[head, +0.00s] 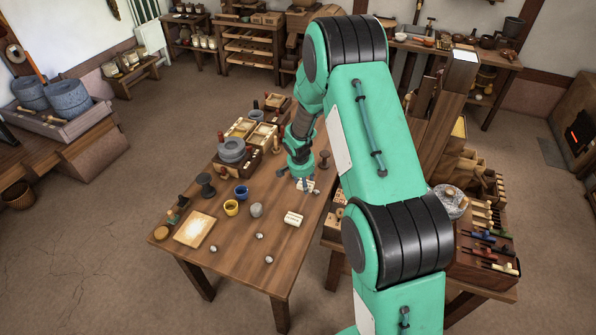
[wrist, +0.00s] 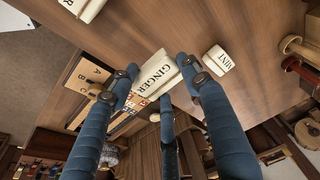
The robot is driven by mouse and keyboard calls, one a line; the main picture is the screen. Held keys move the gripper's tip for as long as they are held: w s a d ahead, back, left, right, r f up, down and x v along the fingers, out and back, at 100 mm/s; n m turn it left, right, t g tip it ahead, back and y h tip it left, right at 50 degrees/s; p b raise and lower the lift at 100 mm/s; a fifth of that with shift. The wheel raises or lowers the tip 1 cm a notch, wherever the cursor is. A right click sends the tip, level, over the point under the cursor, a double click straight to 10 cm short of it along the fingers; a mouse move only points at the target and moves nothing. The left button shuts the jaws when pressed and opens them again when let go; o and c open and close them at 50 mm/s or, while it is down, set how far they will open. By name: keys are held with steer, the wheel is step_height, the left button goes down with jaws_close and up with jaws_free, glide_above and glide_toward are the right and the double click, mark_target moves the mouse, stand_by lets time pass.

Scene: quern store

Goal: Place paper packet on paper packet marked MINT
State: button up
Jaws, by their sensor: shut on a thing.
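My gripper (wrist: 160,82) has its blue fingers closed around a white paper packet marked GINGER (wrist: 155,72) in the wrist view. A smaller-looking pale packet marked MINT (wrist: 218,60) lies on the table to the right of the fingers, apart from the GINGER packet. In the head view my gripper (head: 300,183) is low over the table's right side, with a white packet (head: 306,186) at its fingers; its lettering is too small to read there. Another white packet (head: 293,219) lies nearer the front; a packet ending in R (wrist: 86,8) shows at the wrist view's upper left.
The wooden table (head: 240,262) also holds a yellow cup (head: 231,208), a blue cup (head: 241,192), a grey stone (head: 256,210) and a pale board (head: 194,229). A wooden unit lettered A, B, C (wrist: 92,82) stands beside the table edge. The table's front is mostly clear.

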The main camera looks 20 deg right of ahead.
steer(key=shift+w, duration=0.1)
steer(key=w+d, duration=0.1)
steer(key=w, duration=0.4)
steer(key=w+d+f, duration=0.1)
steer(key=w, duration=0.4)
steer(key=w+d, duration=0.1)
steer(key=w, duration=0.4)
steer(key=shift+w+d+f, duration=0.2)
steer(key=shift+w, duration=0.05)
steer(key=shift+f+b, duration=0.5)
steer(key=shift+f, duration=1.25)
steer(key=shift+f, duration=0.15)
steer(key=o, duration=1)
steer(key=shift+o, duration=0.2)
